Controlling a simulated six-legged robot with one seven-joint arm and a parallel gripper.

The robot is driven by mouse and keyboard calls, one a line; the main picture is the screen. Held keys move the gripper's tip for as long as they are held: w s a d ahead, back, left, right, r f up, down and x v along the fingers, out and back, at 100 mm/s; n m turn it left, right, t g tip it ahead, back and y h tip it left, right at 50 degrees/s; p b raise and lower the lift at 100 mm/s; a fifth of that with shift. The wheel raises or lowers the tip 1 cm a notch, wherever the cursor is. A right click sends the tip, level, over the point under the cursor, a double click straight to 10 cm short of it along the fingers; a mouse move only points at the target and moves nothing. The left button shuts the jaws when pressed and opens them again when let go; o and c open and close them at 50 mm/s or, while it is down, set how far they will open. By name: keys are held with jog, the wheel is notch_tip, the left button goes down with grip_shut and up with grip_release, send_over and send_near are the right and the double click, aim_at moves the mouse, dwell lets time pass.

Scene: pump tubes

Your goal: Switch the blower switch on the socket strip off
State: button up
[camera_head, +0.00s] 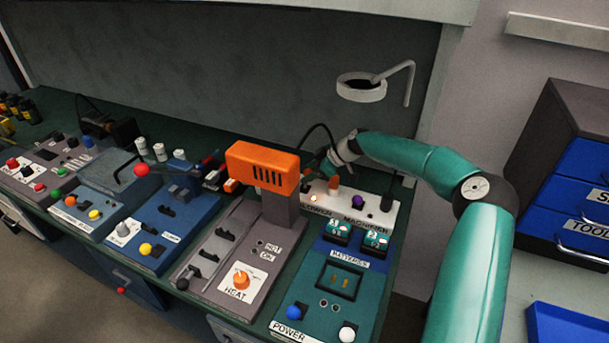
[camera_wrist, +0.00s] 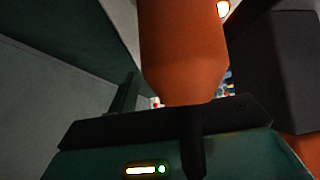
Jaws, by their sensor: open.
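The pale socket strip (camera_head: 372,207) stands at the back of the bench, with the word MAGNIFIER readable on its front. On it are a small orange part (camera_head: 334,184), a glowing lamp (camera_head: 313,198) and a purple knob (camera_head: 357,201). The blower's name is not readable, so I cannot tell its switch for certain. My gripper (camera_head: 331,165) is open just above the strip's left part, partly hidden behind the orange housing. In the wrist view a tapered orange piece (camera_wrist: 181,50) fills the space before my gripper (camera_wrist: 192,135); contact is unclear.
The orange housing (camera_head: 262,167) stands on the HEAT unit, close left of my gripper. A black cable (camera_head: 322,127) loops behind. A ring magnifier (camera_head: 361,88) hangs above, and the teal MATTRICK-like labelled unit (camera_head: 327,300) lies in front. Blue drawers (camera_head: 582,175) stand right.

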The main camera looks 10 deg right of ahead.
jog(key=shift+x, duration=1.45)
grip_shut()
